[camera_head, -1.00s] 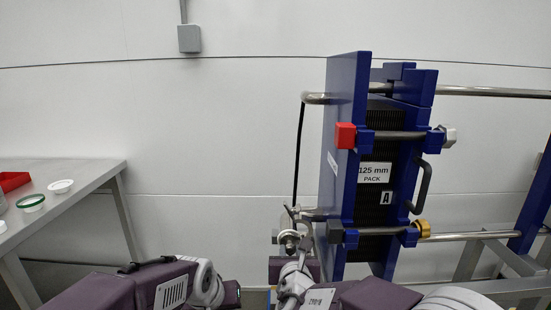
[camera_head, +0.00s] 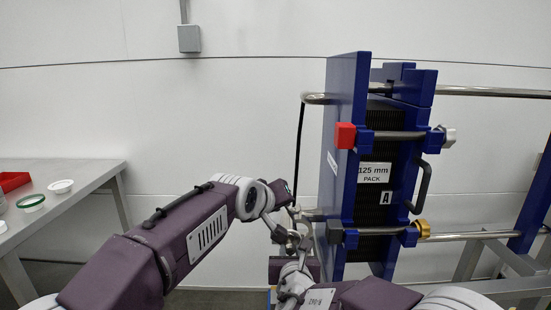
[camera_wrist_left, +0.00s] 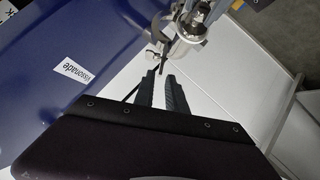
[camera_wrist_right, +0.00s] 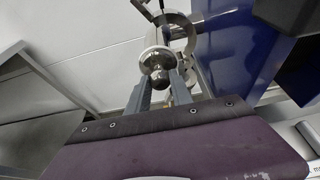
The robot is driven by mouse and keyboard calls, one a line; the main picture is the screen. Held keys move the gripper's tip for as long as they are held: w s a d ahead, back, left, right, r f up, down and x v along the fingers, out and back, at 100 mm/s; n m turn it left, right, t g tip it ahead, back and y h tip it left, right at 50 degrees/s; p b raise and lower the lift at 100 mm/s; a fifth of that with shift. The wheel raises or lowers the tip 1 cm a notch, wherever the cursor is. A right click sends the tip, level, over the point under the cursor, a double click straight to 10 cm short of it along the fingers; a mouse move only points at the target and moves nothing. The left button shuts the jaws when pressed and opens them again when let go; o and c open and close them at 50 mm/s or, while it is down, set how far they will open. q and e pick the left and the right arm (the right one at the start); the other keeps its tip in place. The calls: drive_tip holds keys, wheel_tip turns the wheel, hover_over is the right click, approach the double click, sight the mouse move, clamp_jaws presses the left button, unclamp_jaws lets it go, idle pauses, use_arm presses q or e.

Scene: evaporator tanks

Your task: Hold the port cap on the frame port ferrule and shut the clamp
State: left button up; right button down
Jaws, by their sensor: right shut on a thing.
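In the left wrist view the clamp (camera_wrist_left: 188,42) is just ahead of my left gripper (camera_wrist_left: 162,78), whose fingers are apart with a narrow gap and a thin dark rod in front. In the head view my left gripper (camera_head: 278,222) is beside the port, partly hiding clamp and cap.
The blue plate pack (camera_head: 345,180) with its rails stands right of the port. A black hose (camera_head: 298,150) runs down beside it. A steel table (camera_head: 85,172) at left carries a red tray (camera_head: 14,181) and small round parts.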

use_arm(q)
drive_tip(key=x, duration=0.6)
drive_tip(key=shift+a, duration=0.1)
clamp_jaws()
drive_tip(key=shift+s+f, duration=0.1)
drive_tip(key=shift+f, duration=0.2)
drive_tip(key=shift+a+f, duration=0.25)
drive_tip(key=shift+s+a+f+n+h, duration=0.1)
drive_tip(key=shift+a+f+n+h, duration=0.45)
drive_tip(key=shift+a+h, duration=0.15)
